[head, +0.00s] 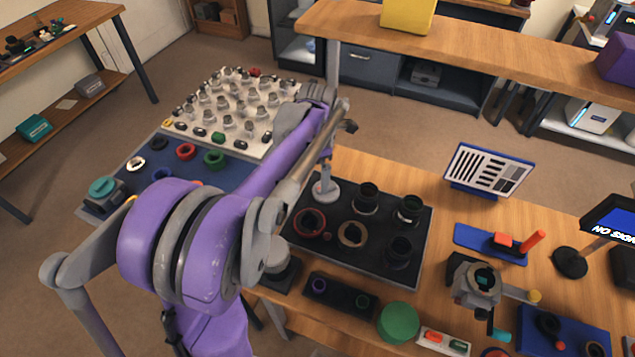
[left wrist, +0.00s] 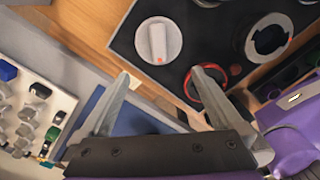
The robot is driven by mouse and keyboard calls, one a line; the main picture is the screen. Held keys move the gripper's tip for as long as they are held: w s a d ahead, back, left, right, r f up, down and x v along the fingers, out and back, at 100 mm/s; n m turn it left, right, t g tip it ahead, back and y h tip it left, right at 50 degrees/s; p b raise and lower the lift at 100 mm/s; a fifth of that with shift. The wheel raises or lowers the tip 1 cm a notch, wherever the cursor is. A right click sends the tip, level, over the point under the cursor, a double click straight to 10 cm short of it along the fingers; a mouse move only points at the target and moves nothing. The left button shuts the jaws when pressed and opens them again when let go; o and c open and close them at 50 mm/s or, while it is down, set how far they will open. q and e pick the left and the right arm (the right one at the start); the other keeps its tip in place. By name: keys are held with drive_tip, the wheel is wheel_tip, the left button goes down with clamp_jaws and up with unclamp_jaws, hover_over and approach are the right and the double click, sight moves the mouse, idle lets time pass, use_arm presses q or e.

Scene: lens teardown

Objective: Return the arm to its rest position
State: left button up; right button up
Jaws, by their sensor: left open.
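My left arm (head: 265,165), purple and grey, reaches up from the lower left across the head view, with its wrist end above the far left of the black tray (head: 328,258). My left gripper (left wrist: 163,77) shows clearly in the left wrist view. Its two grey fingers are spread apart with nothing between them. In that view a white disc with a raised grip (left wrist: 158,42) lies on the black tray beyond the fingers. A red ring (left wrist: 208,90) lies by the right fingertip; I cannot tell the gap between them. My right gripper is not in view.
A white board of small knobs (head: 225,105) and a blue mat (head: 145,175) with rings lie left of the arm. Dark rings (head: 366,197) stand on the tray. A green disc (head: 398,322) and a grey device (head: 480,285) stand at the front right.

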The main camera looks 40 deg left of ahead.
use_arm(q)
drive_tip(key=shift+r, duration=1.7)
